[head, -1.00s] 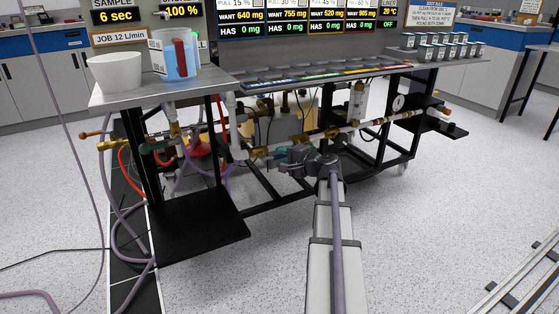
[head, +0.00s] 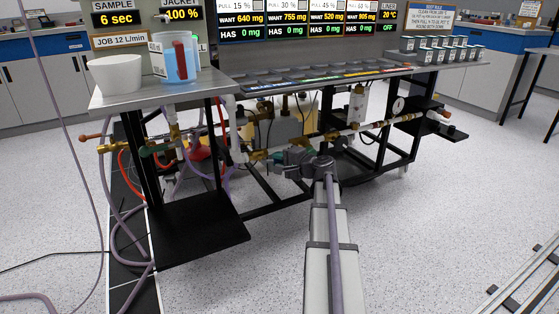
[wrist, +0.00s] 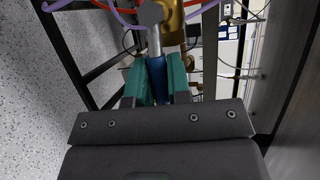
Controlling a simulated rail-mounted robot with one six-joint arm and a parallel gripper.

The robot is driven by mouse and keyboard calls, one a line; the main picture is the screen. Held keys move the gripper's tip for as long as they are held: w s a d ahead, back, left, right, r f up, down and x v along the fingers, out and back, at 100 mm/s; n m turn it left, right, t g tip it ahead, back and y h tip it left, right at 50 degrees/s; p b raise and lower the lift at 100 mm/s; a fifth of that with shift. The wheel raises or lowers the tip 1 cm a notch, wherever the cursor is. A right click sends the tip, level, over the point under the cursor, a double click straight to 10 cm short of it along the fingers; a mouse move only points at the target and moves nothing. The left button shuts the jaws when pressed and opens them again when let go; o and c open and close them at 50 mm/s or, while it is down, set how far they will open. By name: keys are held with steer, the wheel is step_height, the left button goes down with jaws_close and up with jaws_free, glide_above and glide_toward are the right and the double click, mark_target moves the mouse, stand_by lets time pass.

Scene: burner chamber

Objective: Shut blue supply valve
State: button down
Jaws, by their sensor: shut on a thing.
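The blue supply valve handle (wrist: 157,75) lies between the two teal fingers of my gripper (wrist: 158,88) in the wrist view. Its bare metal stem runs up to a grey hub beside a brass valve body (wrist: 174,22). My gripper is shut on the blue handle. In the head view, my gripper (head: 280,155) is under the bench, close to the brass fittings (head: 259,155) on the white pipe. The blue handle cannot be made out there, as my wrist and the pipework crowd it.
A black bench frame leg (head: 221,150) and low shelf (head: 198,234) stand left of my arm. Red and purple hoses pass near the valve. A green-handled valve (head: 156,149) sits further left. A white bowl (head: 115,73) and jug stand on the bench top.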

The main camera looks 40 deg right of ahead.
steer(key=shift+f, duration=0.15)
steer(key=f+m+b, duration=0.1)
steer(key=b, duration=0.1)
steer(key=shift+f+m+t+y+b, duration=0.15)
steer(key=shift+m+t+y+b, duration=0.15)
steer(key=shift+m+b, duration=0.1)
steer(key=shift+w+a+f+m+t+b, duration=0.1)
steer(key=shift+a+f+m+t+b, duration=0.35)
steer(key=shift+m+b, duration=0.85)
steer(key=shift+w+a+f+m+t+b, duration=0.15)
steer(key=shift+f+m+t+b, duration=0.45)
steer(key=shift+m+b, duration=0.7)
steer(key=shift+s+a+f+m+t+b, duration=0.1)
steer(key=shift+a+f+m+t+b, duration=0.4)
steer(key=shift+m+b, duration=0.8)
steer(key=shift+w+r, duration=0.1)
steer(key=shift+r, duration=0.15)
steer(key=c, duration=1.1)
jaws_free()
